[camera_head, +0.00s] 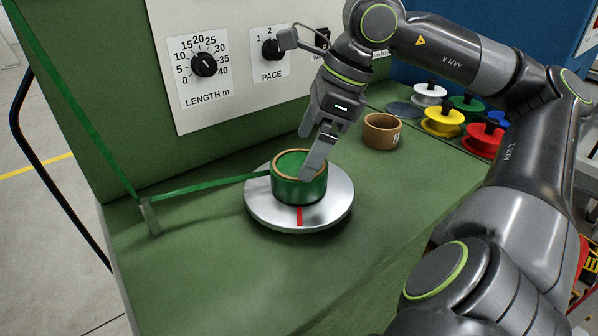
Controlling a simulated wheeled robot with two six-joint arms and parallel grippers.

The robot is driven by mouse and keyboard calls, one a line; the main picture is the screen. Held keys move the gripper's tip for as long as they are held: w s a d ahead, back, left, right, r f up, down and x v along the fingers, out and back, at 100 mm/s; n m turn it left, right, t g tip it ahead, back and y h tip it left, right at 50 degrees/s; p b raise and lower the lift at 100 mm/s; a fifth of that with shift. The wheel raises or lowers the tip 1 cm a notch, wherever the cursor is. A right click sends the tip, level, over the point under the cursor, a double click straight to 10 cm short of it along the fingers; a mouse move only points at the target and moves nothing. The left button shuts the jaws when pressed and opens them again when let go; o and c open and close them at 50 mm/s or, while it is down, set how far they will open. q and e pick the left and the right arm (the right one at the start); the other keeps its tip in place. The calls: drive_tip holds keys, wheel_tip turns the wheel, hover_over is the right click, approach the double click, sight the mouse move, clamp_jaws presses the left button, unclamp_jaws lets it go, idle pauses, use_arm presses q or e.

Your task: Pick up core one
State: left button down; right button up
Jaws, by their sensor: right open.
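A brown cardboard core (299,160) wound with green ribbon sits on a round silver turntable (335,212) with a red mark on its front. Another short brown core (381,131), bare and with a small label, stands on the green bench behind and to the right; I cannot read the label, so I cannot tell which is core one. My right gripper (305,155) is open above the green-wound core. Its nearer finger overlaps the core's right rim in the picture; I cannot tell whether it touches. My left gripper is out of view.
The green ribbon (215,186) runs left from the core to a small metal post (150,216), then up left. A dial panel (215,70) stands behind. White, green, yellow (443,121), red and blue spools stand at right. The front bench is clear.

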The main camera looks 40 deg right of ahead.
sight(297, 170)
drive_tip(key=x, duration=0.3)
drive_tip(key=shift+s+f+p, duration=0.1)
drive_tip(key=shift+p, duration=0.2)
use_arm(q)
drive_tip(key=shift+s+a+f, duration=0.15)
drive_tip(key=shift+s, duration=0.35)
use_arm(e)
drive_tip(key=shift+x, duration=0.95)
drive_tip(key=c, duration=1.1)
